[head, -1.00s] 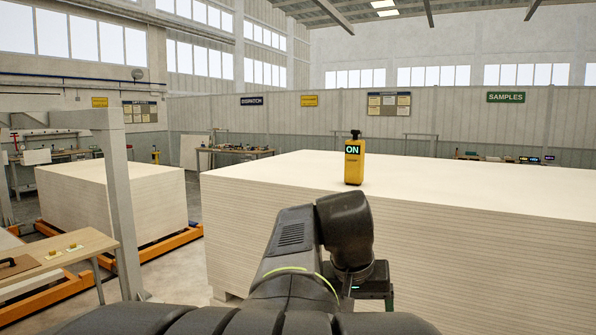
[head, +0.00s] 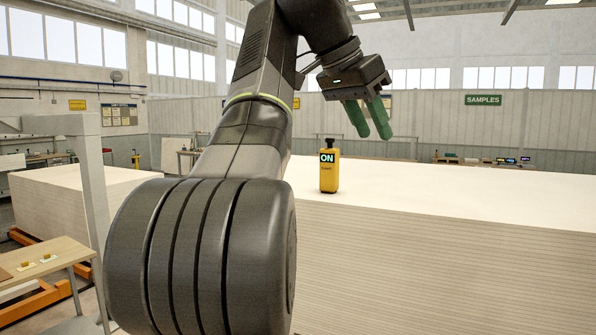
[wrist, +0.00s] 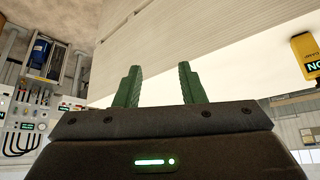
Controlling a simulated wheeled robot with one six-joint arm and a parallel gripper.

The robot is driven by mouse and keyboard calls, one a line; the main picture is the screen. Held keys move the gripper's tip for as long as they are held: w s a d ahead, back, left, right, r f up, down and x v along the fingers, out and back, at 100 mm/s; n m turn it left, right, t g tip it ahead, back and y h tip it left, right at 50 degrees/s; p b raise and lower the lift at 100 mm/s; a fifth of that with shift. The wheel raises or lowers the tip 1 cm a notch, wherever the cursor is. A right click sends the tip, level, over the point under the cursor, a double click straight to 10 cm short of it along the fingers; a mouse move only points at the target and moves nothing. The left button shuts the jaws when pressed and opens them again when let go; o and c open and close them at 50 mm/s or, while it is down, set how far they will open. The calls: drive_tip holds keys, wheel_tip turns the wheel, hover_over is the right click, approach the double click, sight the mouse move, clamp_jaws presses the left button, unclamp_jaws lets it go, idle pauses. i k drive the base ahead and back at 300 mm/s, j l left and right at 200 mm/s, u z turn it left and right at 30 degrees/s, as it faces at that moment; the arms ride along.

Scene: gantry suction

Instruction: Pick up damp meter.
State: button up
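The damp meter (head: 329,175) is a yellow upright device with a black top and a lit screen reading ON. It stands on the pale top of a large board stack (head: 450,190), close to its front edge. In the wrist view the meter (wrist: 303,48) shows at the upper right, cut off by the frame edge. My gripper (head: 368,119) has green fingers and is raised above the stack, above and to the right of the meter in the head view. In the wrist view the fingers (wrist: 160,84) are apart with nothing between them.
Another board stack (head: 60,210) stands at the left behind a grey post (head: 92,200). A wooden table (head: 45,262) is at the lower left. Small items lie on a bench under the SAMPLES sign (head: 483,100). The stack top around the meter is clear.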

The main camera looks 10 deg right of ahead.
sight(329, 158)
drive_tip(key=i+l+u, duration=0.2)
drive_tip(key=u, duration=0.15)
drive_tip(key=i+l+u, duration=0.15)
drive_tip(key=l+u, duration=0.2)
drive_tip(key=i+l+u, duration=0.1)
drive_tip(key=l+u, duration=0.25)
drive_tip(key=l, duration=0.15)
drive_tip(key=i+l, duration=0.1)
drive_tip(key=l, duration=0.3)
drive_tip(key=i+l+u, duration=0.1)
drive_tip(key=l, duration=0.35)
drive_tip(key=i+l, duration=0.1)
drive_tip(key=l, duration=0.3)
